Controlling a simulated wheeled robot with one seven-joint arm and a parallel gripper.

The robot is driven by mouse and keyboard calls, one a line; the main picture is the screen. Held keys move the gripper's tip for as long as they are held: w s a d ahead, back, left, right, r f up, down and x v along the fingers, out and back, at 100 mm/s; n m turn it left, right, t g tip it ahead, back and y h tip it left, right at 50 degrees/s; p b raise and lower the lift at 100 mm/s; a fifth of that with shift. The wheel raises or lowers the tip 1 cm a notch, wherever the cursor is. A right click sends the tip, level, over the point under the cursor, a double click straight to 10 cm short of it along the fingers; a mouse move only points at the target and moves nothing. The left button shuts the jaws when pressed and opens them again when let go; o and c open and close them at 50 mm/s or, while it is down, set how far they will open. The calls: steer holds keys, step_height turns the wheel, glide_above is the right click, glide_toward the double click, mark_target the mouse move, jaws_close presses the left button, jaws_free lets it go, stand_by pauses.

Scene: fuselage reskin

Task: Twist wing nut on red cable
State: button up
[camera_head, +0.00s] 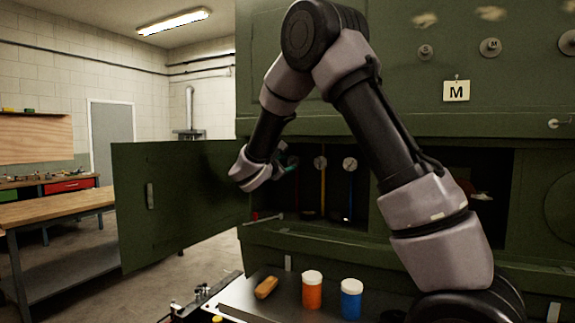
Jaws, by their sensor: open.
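An open bay in the green fuselage panel holds upright cables. A yellow cable (323,193) and a blue cable (350,196) hang below pale round fittings (321,163). A dim dark red cable (297,190) stands left of the yellow one, and its upper end is hidden behind my gripper. The wing nut on the red cable cannot be made out. My gripper (289,162) is at the upper left of the bay, in front of the red cable's top. It is open, but its fingers are small and dark here; contact cannot be told.
A green door (180,203) stands swung open left of the bay. An orange jar (312,292), a blue jar (350,302) and a tan-handled item (267,288) rest on the metal tray below. A workbench (55,207) stands far left. A rod sticks out at the bay's lower left.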

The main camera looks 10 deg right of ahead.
steer(key=shift+w+d, duration=0.25)
jaws_close()
